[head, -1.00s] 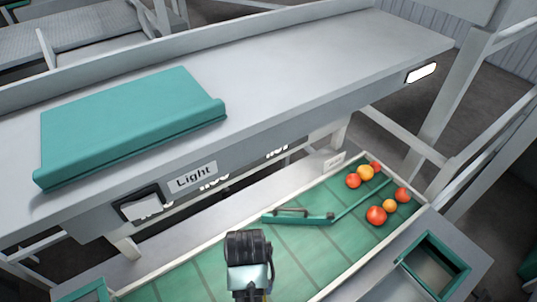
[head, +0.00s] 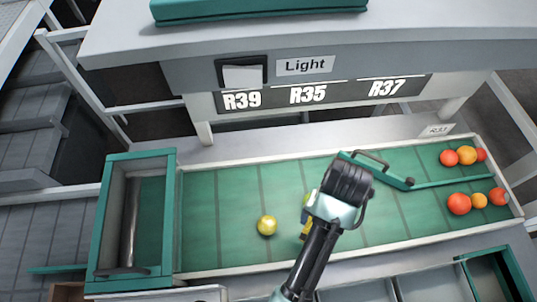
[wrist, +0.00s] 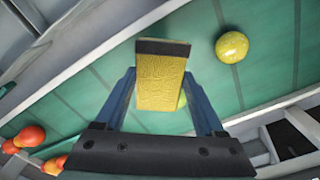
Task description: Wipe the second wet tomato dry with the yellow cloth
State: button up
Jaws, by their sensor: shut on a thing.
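My gripper (wrist: 160,76) is shut on the yellow cloth (wrist: 160,95), a block-like pad with a dark end, held between the two blue fingers. In the head view a bit of the cloth (head: 306,226) shows left of my wrist, over the green belt; my fingers are mostly hidden there. A yellow tomato (head: 267,225) lies on the belt left of my gripper; in the wrist view this tomato (wrist: 232,46) is at the upper right, with glossy spots. A second yellow-green tomato (wrist: 182,100) is mostly hidden behind the cloth. I cannot tell whether the cloth touches it.
The green belt (head: 220,215) has pale side rails. A green diverter bar (head: 450,182) crosses its right part, with several red and orange tomatoes (head: 459,204) beyond. A green-framed opening (head: 170,215) stands at the left end. A grey panel with labels overhangs the back.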

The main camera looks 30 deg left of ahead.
dwell(0.3)
jog(key=shift+a+r+p, duration=0.2)
jog(key=shift+p, duration=0.2)
jog(key=a+r+n+p, duration=0.3)
jog(key=a+n+p, duration=0.15)
jog(key=p, duration=0.35)
jog(key=n+p, duration=0.4)
jog(key=p, duration=0.1)
send_near(268, 223)
jog(key=shift+w+d+f+m, duration=0.15)
jog(key=shift+d+f+m, duration=0.1)
jog(key=shift+d, duration=0.25)
jog(key=shift+s+a+p, duration=0.2)
jog(key=shift+a+p, duration=0.05)
jog(key=shift+p, duration=0.15)
jog(key=shift+s+a+f+n, duration=0.15)
jog(key=shift+a+f+n, duration=0.1)
jog(key=shift+n, duration=0.25)
notch_tip(268, 223, down, 5)
jog(key=b, duration=0.5)
jog(key=shift+f+b, duration=0.35)
jog(key=shift+f, duration=0.1)
